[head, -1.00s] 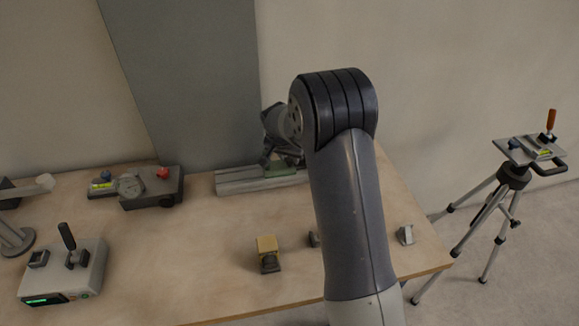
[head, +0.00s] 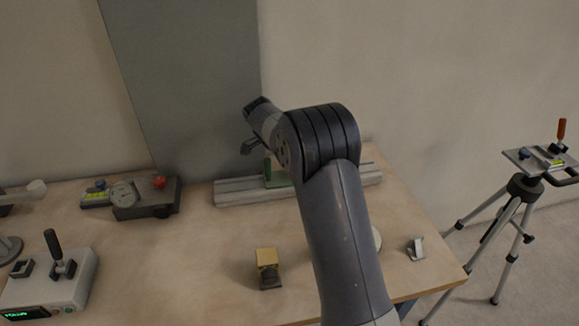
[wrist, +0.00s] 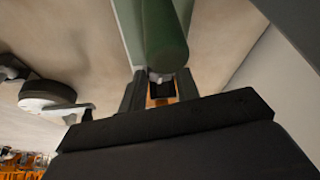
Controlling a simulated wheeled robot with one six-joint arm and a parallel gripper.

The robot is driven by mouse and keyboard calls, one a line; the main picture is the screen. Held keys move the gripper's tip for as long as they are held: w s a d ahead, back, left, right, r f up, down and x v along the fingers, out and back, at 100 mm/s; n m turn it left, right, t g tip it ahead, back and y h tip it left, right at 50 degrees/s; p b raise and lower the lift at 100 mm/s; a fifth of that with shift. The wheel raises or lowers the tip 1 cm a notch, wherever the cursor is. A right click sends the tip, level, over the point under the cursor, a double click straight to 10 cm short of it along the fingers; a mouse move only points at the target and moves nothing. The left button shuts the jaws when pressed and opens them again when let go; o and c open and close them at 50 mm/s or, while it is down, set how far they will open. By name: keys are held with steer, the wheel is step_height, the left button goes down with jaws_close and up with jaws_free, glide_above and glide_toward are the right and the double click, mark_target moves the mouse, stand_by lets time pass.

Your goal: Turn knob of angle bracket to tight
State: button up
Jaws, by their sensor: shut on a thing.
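The green angle bracket (head: 279,177) stands on the grey slotted rail (head: 232,192) at the back of the table, partly hidden by my arm. My gripper (head: 250,147) is at the bracket's upper left in the head view, small and dark there. In the wrist view, my gripper (wrist: 160,92) is shut on a small dark and orange piece, which looks like the knob (wrist: 161,90). A green rounded part (wrist: 164,40) with a pale tip is directly beyond it. The knob's turn position cannot be read.
A yellow block (head: 267,259) and a small silver bracket (head: 415,248) lie in front of the rail. A dial-gauge box (head: 150,200) and a lever device (head: 50,283) stand at left. A tripod (head: 514,220) stands right of the table. A grey panel (head: 185,90) rises behind.

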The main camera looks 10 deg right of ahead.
steer(key=shift+m, duration=0.3)
steer(key=o, duration=0.7)
steer(key=shift+r, duration=0.1)
steer(key=v, duration=1)
steer(key=shift+a+r, duration=0.25)
